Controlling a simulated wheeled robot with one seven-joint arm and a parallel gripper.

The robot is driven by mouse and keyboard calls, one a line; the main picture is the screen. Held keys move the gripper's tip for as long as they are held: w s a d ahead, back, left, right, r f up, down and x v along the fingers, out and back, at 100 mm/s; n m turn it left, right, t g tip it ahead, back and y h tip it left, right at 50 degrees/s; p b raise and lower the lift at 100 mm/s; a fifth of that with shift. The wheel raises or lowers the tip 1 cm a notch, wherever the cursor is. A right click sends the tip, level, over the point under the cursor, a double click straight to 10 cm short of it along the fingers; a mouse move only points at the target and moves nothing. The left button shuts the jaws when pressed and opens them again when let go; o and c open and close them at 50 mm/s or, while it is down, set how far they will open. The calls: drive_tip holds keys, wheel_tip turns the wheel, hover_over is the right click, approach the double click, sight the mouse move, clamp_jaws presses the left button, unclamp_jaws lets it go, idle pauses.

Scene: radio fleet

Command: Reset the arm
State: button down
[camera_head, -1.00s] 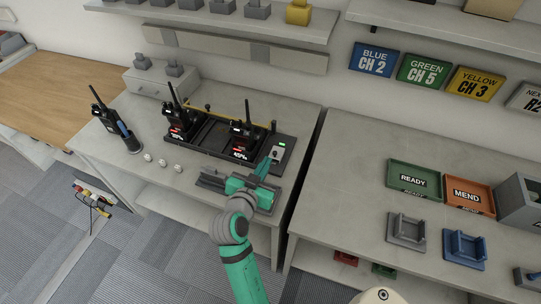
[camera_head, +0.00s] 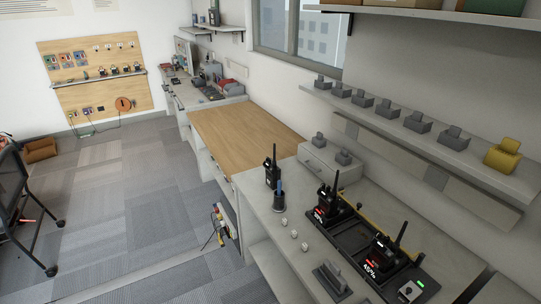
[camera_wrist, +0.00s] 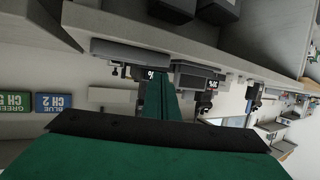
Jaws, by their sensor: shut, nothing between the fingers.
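My gripper (camera_wrist: 158,98) shows in the wrist view as green fingers, brought together, with nothing held between them. A dark bar crosses the green hand behind them. The wrist view is turned upside down. The fingers point toward the radio charger bench, and their gap to it cannot be told. My arm and gripper are out of the head view. In the head view two black radios, one (camera_head: 327,203) farther and one (camera_head: 384,254) nearer, stand upright in the black charger with lit red and white displays.
Another radio (camera_head: 272,172) stands on the grey bench left of the charger. Small white knobs (camera_head: 288,234) and a grey cradle (camera_head: 332,279) lie near the front edge. A shelf (camera_head: 400,132) with grey stands and a yellow one overhangs. Carpeted floor (camera_head: 150,210) at left is mostly open.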

drive_tip(key=s+a+f+n+t+y, duration=0.1)
drive_tip(key=s+a+f+n+y, duration=0.15)
drive_tip(key=s+a, duration=0.4)
drive_tip(key=s+a+f+n+t+y, duration=0.1)
drive_tip(key=s+a+n+y, duration=0.2)
drive_tip(key=s+a, duration=0.3)
drive_tip(key=s+a+r+n+t+y, duration=0.1)
drive_tip(key=s+a+r, duration=0.1)
drive_tip(key=s, duration=0.4)
drive_tip(key=s+a+r+t+y, duration=0.1)
drive_tip(key=s+a+r+y, duration=0.1)
drive_tip(key=s+a+r, duration=0.1)
drive_tip(key=s+a, duration=0.1)
drive_tip(key=s, duration=0.1)
drive_tip(key=shift+s+a+n, duration=0.25)
drive_tip(key=shift+s+n, duration=0.1)
drive_tip(key=shift+s, duration=0.05)
